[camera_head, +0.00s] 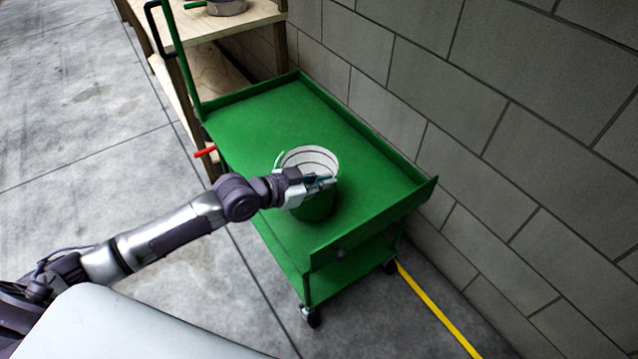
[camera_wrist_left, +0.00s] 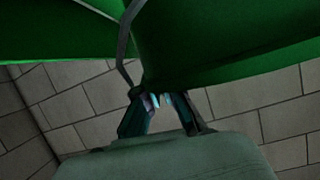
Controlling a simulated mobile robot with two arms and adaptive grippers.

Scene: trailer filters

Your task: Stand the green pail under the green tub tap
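The green pail (camera_head: 316,207), with a pale ringed inside, is upright over the deck of the green cart (camera_head: 262,130), near its front end. Whether its base touches the deck is hard to tell. My left gripper (camera_head: 322,183) is at the pail's rim on the near side. In the left wrist view its fingertips (camera_wrist_left: 160,100) are close together at the edge of the pail (camera_wrist_left: 210,40) and look shut on it. A thin wire handle (camera_wrist_left: 124,50) runs beside the left finger. A grey vessel with a green bar (camera_head: 227,6) is cut off at the top; I cannot tell whether it is the tub.
A wooden shelf (camera_head: 235,20) stands beyond the cart. A red bar (camera_head: 205,151) sticks out by the cart's left edge. A block wall (camera_head: 480,130) runs along the right. The cart has raised edges and a tall handle (camera_head: 174,55). Concrete floor (camera_head: 70,120) lies open at left.

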